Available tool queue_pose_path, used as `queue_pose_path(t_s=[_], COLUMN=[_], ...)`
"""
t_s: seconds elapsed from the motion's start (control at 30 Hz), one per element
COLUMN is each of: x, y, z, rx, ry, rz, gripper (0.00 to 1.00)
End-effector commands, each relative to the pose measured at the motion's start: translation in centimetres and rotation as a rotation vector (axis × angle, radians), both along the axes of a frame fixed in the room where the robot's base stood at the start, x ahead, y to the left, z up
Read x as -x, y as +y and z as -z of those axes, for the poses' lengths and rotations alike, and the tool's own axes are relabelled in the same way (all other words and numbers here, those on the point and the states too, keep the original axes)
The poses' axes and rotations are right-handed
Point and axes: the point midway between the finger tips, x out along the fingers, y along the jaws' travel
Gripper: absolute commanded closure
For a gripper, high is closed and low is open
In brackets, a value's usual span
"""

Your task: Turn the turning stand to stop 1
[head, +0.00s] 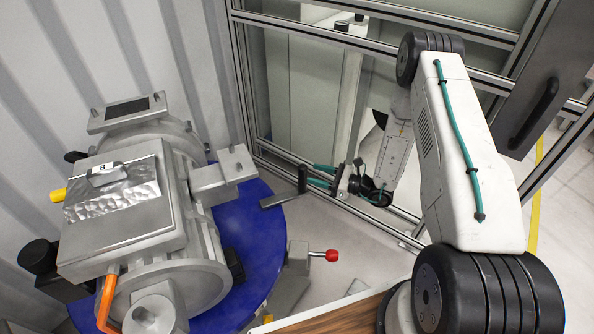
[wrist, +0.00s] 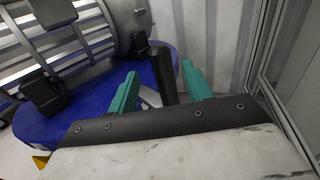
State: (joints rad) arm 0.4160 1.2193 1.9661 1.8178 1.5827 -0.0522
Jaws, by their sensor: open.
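The turning stand is a round blue disc (head: 262,230) carrying a large grey metal drive unit (head: 150,225). It also shows as a blue edge (wrist: 90,118) in the wrist view. A dark upright handle (head: 302,180) stands on a flat arm at the disc's right rim. In the wrist view the handle (wrist: 162,72) rises between the two green fingers. My gripper (head: 318,176) is open, with its green fingers at the handle. It shows in the wrist view (wrist: 160,85) with a gap beside the handle. I cannot tell whether either finger touches it. Stop numbers are not readable.
A red-knobbed lever (head: 331,255) on a grey block sits at the disc's front right. An orange handle (head: 107,298) sticks out of the drive unit. An aluminium frame (head: 290,155) stands close behind my gripper. A wooden top (head: 345,318) lies at the front.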

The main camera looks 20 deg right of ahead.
Motion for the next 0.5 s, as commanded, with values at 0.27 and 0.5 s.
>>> queue_pose_path(t_s=[0.27,0.5], x=[-1.6,-3.9], y=[2.0,4.8], z=[0.7,0.7], rx=[-0.005,-0.004], ry=[0.008,0.007], rz=[0.015,0.016], gripper=[0.5,0.5])
